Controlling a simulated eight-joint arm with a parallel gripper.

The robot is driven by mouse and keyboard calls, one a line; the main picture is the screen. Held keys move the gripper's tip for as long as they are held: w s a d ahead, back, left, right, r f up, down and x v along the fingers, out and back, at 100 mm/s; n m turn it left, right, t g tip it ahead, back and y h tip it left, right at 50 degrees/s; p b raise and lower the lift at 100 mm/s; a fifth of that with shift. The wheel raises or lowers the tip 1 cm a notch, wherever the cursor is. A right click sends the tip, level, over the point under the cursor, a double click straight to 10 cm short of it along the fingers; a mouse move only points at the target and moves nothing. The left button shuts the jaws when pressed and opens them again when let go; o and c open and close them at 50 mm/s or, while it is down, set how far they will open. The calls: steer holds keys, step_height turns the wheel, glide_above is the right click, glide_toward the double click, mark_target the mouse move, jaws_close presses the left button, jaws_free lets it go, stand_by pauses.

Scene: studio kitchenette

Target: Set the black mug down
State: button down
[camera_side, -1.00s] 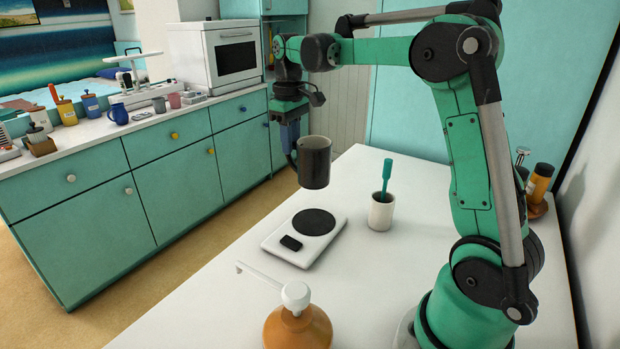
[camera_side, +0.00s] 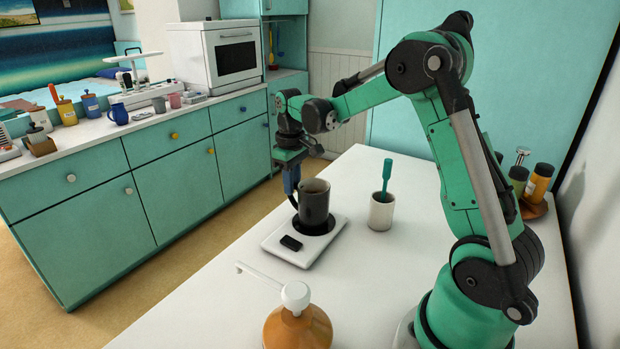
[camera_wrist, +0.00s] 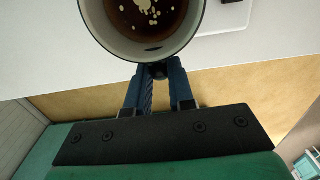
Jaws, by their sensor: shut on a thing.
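The black mug (camera_side: 314,203) is upright at the black round plate of the white scale (camera_side: 283,252). Whether its base touches the plate I cannot tell for sure. In the wrist view the mug (camera_wrist: 108,38) shows its pale inside and a brown drink with light flecks. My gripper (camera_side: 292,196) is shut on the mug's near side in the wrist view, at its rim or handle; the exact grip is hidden. Its blue fingers (camera_wrist: 160,75) meet at the mug. A corner of the scale (camera_wrist: 212,14) shows beside the mug.
A white cup (camera_side: 381,213) with a teal-handled tool stands right of the scale. An orange bottle with a white pump top (camera_side: 297,322) stands at the front. Jars (camera_side: 538,184) stand on a round tray at the right. The white table between them is clear.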

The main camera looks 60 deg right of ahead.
steer(key=c, duration=0.8)
jaws_free()
steer(key=shift+f, duration=0.1)
steer(key=shift+o, duration=0.2)
step_height(320, 180, up, 12)
steer(key=s+a+f+t, duration=0.2)
steer(key=s+a+t, duration=0.1)
steer(key=s+a, duration=0.2)
steer(key=s+a+f+t, duration=0.3)
steer(key=s+a+t, duration=0.1)
steer(key=a, duration=0.6)
steer(key=shift+s+a+f, duration=0.15)
steer(key=shift+s+f, duration=0.1)
steer(key=shift+s, duration=0.25)
